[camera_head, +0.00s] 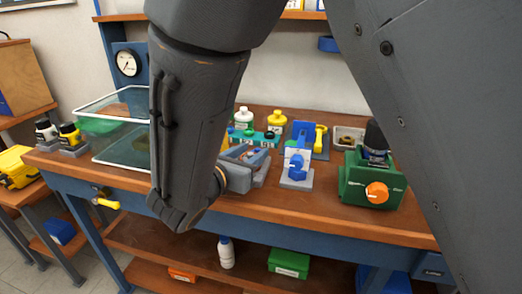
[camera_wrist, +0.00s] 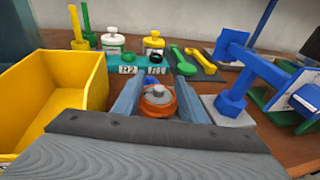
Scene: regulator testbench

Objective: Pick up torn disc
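In the wrist view my gripper (camera_wrist: 159,80) points across the bench, its two blue-grey fingers spread apart. An orange round part with a grey knob (camera_wrist: 158,97) sits between the fingers; whether they touch it is unclear. In the head view my gripper (camera_head: 250,152) is low over the bench front, partly behind my arm. A teal rack with labels A2 and A1 (camera_wrist: 139,70) lies just beyond the fingers and holds dark rings. A black ring (camera_wrist: 155,57) is above label A1. I cannot tell which piece is the torn disc; no tear is visible.
A yellow bin (camera_wrist: 53,108) is close on the left in the wrist view. A blue fixture (camera_head: 297,162) and a green block with an orange knob (camera_head: 372,180) stand to the right.

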